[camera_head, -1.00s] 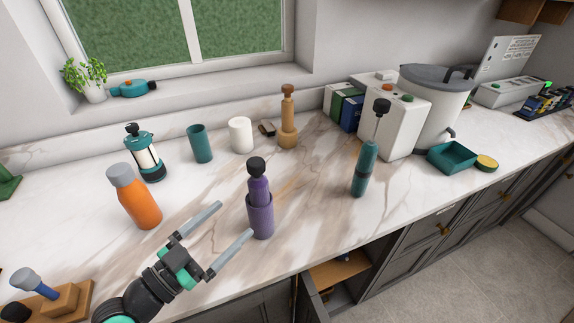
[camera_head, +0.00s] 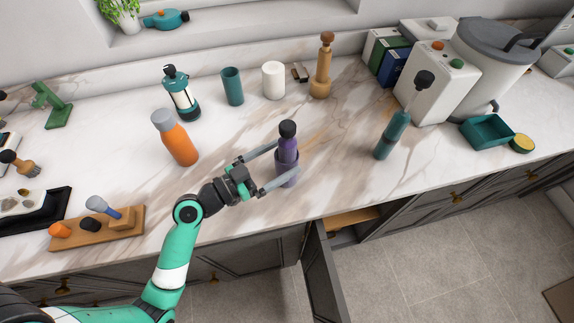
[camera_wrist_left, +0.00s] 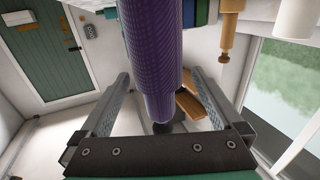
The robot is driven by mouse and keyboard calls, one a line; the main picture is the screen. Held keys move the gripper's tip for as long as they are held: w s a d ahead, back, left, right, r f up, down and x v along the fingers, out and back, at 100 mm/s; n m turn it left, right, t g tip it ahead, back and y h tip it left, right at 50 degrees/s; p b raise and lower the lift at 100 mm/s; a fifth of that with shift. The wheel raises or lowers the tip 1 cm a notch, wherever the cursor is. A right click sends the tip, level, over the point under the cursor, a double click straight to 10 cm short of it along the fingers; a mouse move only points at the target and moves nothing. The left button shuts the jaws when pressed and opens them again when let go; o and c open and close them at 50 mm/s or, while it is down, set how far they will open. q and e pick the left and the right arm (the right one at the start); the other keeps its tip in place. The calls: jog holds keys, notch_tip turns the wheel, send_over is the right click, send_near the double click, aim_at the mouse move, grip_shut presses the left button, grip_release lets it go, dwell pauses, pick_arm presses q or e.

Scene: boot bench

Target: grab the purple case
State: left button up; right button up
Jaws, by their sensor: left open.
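The purple case (camera_head: 279,169) stands upright on the marble counter near its front edge. A slimmer dark purple body with a black knob (camera_head: 288,129) rises out of its top. My left gripper (camera_head: 286,160) is open, with one finger on either side of the purple piece. In the left wrist view the case (camera_wrist_left: 152,40) fills the gap between my left fingers (camera_wrist_left: 161,76), and the black knob shows toward the bottom. I cannot tell whether either finger touches it. My right gripper is not in view.
An orange bottle (camera_head: 176,140) stands to the left, and a teal pump-like tool (camera_head: 392,137) to the right. Behind are a teal cup (camera_head: 232,87), a white cup (camera_head: 273,80) and a wooden mill (camera_head: 322,72). A wooden tray (camera_head: 120,228) lies front left. Clear counter lies right of the case.

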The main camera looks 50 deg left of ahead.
pick_arm(q)
jog(key=w+p, duration=0.1)
jog(key=w, duration=0.1)
jog(key=w+d+p, duration=0.1)
jog(key=w, duration=0.1)
jog(key=shift+w+r, duration=0.2)
jog(key=shift+w+f, duration=0.15)
jog(key=shift+w, duration=0.2)
grip_shut()
